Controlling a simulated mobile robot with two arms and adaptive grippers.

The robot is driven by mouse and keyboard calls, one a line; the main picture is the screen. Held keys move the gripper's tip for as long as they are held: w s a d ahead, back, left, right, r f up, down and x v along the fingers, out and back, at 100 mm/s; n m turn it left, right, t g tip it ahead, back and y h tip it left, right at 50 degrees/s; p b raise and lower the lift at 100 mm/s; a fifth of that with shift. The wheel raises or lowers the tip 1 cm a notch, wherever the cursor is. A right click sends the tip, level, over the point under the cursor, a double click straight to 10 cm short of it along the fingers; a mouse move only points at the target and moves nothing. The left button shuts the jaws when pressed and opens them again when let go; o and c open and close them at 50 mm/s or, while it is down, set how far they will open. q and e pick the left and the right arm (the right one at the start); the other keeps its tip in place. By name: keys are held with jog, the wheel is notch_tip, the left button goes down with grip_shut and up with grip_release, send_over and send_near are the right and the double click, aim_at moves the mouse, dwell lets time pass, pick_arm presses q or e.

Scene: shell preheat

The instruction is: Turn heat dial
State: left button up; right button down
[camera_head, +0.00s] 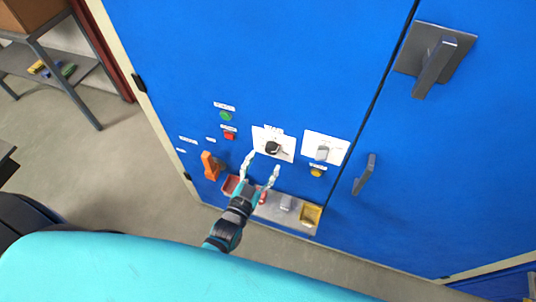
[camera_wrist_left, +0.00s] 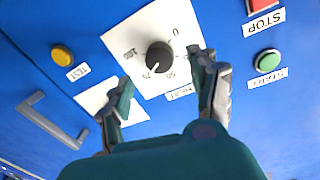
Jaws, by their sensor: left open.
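The heat dial is a round black knob (camera_head: 272,148) on a white scale plate (camera_head: 288,144) on the blue cabinet front. In the left wrist view the knob (camera_wrist_left: 160,57) sits on its plate (camera_wrist_left: 143,30), with the marks 0, 50, 75 and 100 around it and a HEAT label (camera_wrist_left: 180,92) beside it. I cannot tell the pointer's exact setting. My left gripper (camera_head: 262,166) is open, with its fingers just below the knob in the head view. In the wrist view its fingertips (camera_wrist_left: 164,72) stand apart on either side of the knob, not closed on it. My right gripper is not in view.
A green START button (camera_wrist_left: 267,60), a red STOP button (camera_wrist_left: 258,5) and a yellow TEST button (camera_wrist_left: 62,54) flank the dial. A second white plate with a grey switch (camera_head: 322,153) is to its right. An orange handle (camera_head: 210,166) and a shelf with trays (camera_head: 311,214) lie below.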

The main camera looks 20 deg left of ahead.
pick_arm(q)
jog(key=s, duration=0.7)
jog(key=shift+s+a, duration=0.15)
jog(key=shift+a, duration=0.2)
jog(key=s+f+g+b, duration=0.2)
jog(key=s+f+g, duration=0.25)
jog(key=f, duration=0.95)
jog(key=s+f+g+b, duration=0.3)
jog(key=s+f+g, duration=0.15)
jog(key=f, duration=1.05)
jog(key=s+a+f+g+y+b, duration=0.1)
jog(key=s+a+f+g, duration=0.2)
jog(key=s+f, duration=0.5)
jog(key=s+a+f+n+g+b, duration=0.1)
jog(key=s+a+f+g, duration=0.3)
jog(key=s+f, duration=0.5)
jog(key=s+g+b, duration=0.1)
jog(key=s, duration=0.4)
jog(key=shift+a+f+y+b, duration=0.15)
jog(key=shift+f+y+b, duration=0.15)
jog(key=shift+y, duration=0.1)
